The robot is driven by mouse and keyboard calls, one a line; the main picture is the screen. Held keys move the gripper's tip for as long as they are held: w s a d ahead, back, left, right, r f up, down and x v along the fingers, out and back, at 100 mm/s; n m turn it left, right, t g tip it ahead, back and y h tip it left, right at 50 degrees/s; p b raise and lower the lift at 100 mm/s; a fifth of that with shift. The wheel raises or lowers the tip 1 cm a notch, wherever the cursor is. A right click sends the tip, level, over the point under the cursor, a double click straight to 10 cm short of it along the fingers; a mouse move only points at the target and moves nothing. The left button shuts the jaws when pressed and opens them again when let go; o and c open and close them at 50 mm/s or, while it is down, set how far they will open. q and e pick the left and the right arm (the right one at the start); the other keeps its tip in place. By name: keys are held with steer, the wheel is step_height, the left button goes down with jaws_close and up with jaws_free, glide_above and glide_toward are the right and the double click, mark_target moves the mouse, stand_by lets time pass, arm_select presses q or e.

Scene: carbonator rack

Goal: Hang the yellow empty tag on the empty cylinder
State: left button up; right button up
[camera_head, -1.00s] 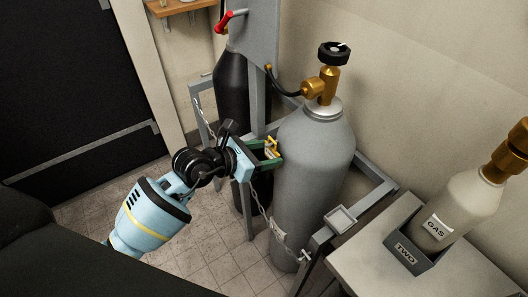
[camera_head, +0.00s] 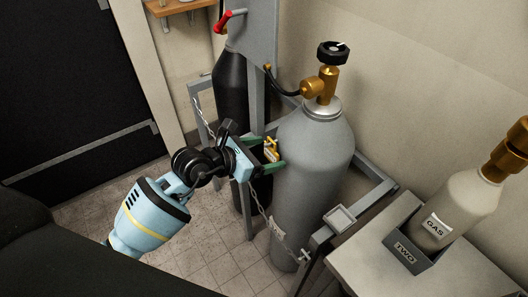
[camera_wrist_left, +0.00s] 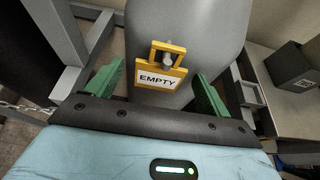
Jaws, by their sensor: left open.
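The yellow tag (camera_wrist_left: 173,76) reads EMPTY and has a square loop on top. In the left wrist view its loop is around a small grey peg (camera_wrist_left: 168,60) in front of the grey cylinder (camera_wrist_left: 215,30). In the head view the yellow tag (camera_head: 271,149) shows small, beside the left side of the large grey cylinder (camera_head: 312,170) with a brass valve. My left gripper (camera_head: 269,154) is open. Its green fingers stand on either side of the tag, with gaps to it in the left wrist view. My right gripper is not in view.
A black cylinder (camera_head: 232,90) stands behind, in the grey metal rack. A chain (camera_head: 262,212) runs across the front of the grey cylinder. At right, a table (camera_head: 420,280) bears a GAS bottle (camera_head: 460,210) in a dark holder (camera_head: 405,255).

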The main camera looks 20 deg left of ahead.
arm_select(q)
steer(key=shift+a, duration=0.1)
steer(key=shift+p+v, duration=0.55)
steer(key=shift+v, duration=0.75)
steer(key=shift+f+p+v, duration=0.25)
steer(key=shift+p+v, duration=0.1)
steer(key=shift+v, duration=0.9)
steer(key=shift+f+p+v, duration=0.2)
steer(key=shift+p+v, duration=0.15)
steer(key=shift+v, duration=0.95)
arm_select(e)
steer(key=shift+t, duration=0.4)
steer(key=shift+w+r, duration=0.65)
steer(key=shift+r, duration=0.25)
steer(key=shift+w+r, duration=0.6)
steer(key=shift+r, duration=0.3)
arm_select(q)
steer(key=shift+s, duration=0.15)
